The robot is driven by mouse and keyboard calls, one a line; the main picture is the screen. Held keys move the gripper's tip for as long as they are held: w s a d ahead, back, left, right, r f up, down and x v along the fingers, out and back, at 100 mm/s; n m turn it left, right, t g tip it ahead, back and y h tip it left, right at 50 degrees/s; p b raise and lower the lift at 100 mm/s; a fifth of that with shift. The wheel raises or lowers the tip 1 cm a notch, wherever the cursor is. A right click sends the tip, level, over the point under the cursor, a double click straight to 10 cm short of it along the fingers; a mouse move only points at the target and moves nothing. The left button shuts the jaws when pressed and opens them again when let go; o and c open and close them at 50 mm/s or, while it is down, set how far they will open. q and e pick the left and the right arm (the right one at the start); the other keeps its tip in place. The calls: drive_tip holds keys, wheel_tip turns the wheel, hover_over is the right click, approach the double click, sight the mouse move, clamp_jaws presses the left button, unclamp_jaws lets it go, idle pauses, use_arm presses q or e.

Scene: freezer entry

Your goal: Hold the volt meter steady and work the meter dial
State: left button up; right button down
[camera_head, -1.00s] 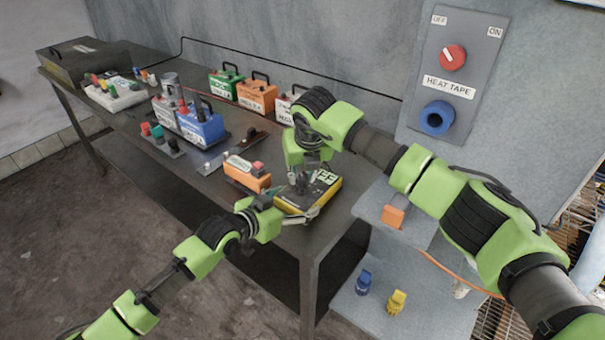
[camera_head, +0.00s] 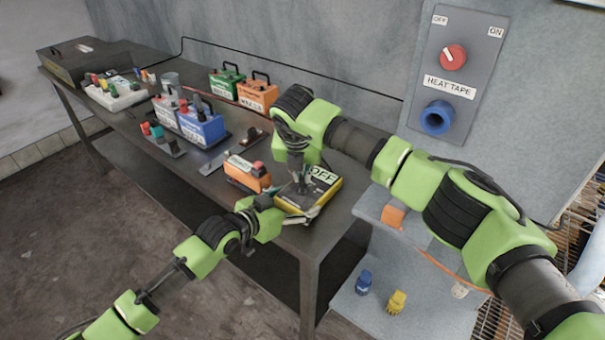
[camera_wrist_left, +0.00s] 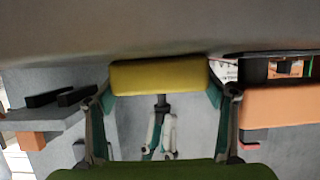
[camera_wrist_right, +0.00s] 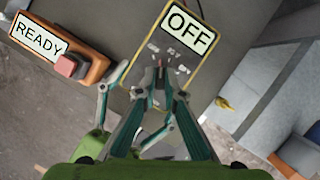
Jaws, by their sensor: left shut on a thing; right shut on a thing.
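The volt meter (camera_head: 327,186) is a yellow-edged box with a dark face near the table's front right corner. Its display reads OFF, clearest in the right wrist view (camera_wrist_right: 190,32). My left gripper (camera_head: 290,213) is shut on the meter from the front, and the left wrist view shows the meter's yellow side (camera_wrist_left: 160,77) between its fingers. My right gripper (camera_head: 299,188) comes down from above and is shut on the meter dial (camera_wrist_right: 160,74). The fingertips hide most of the dial.
An orange box (camera_head: 243,176) with a red button and a READY label (camera_wrist_right: 38,38) stands just left of the meter. Coloured cases, one blue (camera_head: 203,125), stand farther back. A heat tape panel (camera_head: 462,70) is on the wall at right.

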use_arm(q)
drive_tip(key=shift+f, duration=0.1)
use_arm(e)
drive_tip(key=m+h, duration=0.1)
drive_tip(key=m, duration=0.1)
drive_tip(key=m+h, duration=0.1)
drive_tip(key=m, duration=0.2)
drive_tip(key=shift+a+m+g, duration=0.15)
drive_tip(key=shift+m+g, duration=0.15)
drive_tip(key=shift+w, duration=0.1)
drive_tip(key=c, duration=2.1)
unclamp_jaws()
drive_tip(key=shift+c, duration=0.2)
drive_tip(key=shift+r, duration=0.15)
drive_tip(key=v, duration=1.1)
drive_tip(key=shift+r, duration=0.4)
drive_tip(key=shift+a, duration=0.1)
